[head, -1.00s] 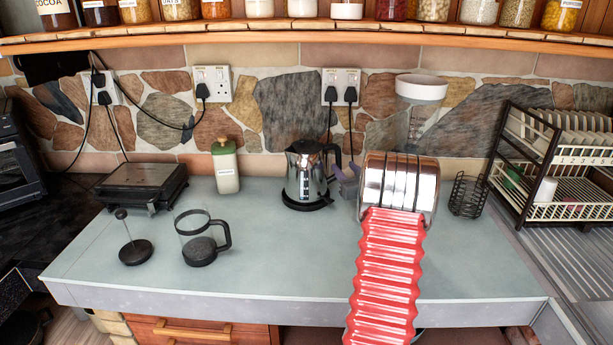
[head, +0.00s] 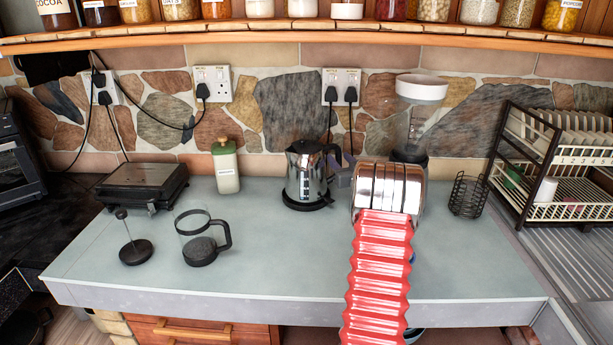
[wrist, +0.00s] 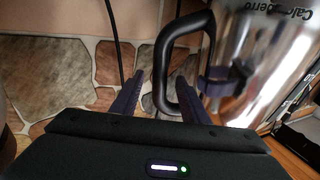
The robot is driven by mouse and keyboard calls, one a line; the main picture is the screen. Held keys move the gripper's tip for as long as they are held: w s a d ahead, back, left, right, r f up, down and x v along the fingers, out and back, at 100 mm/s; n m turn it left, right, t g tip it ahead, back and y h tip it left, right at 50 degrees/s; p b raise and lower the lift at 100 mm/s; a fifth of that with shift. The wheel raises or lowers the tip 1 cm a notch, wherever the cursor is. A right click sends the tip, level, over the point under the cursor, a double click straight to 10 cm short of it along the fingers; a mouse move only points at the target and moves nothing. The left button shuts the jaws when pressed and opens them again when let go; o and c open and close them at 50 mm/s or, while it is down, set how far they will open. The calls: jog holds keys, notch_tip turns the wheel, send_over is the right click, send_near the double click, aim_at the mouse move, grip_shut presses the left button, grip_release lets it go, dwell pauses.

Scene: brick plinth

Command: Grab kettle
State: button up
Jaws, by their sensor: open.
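The kettle (head: 303,178) is shiny metal with a black lid, handle and base. It stands upright on the counter near the back wall, with its handle toward the right. My gripper (head: 343,163) is just right of the handle, partly hidden behind my arm. In the wrist view, the kettle body (wrist: 268,62) fills the upper right, and its black handle loop shows left of it. My open gripper (wrist: 161,80) has the outer bar of the handle between its fingertips in the picture. I cannot tell if either finger touches it.
A dish rack (head: 550,165) stands right.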

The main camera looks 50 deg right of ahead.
jog(key=shift+x, duration=0.8)
jog(key=shift+f, duration=0.1)
grip_shut()
dwell(1.0)
jog(key=shift+r, duration=0.3)
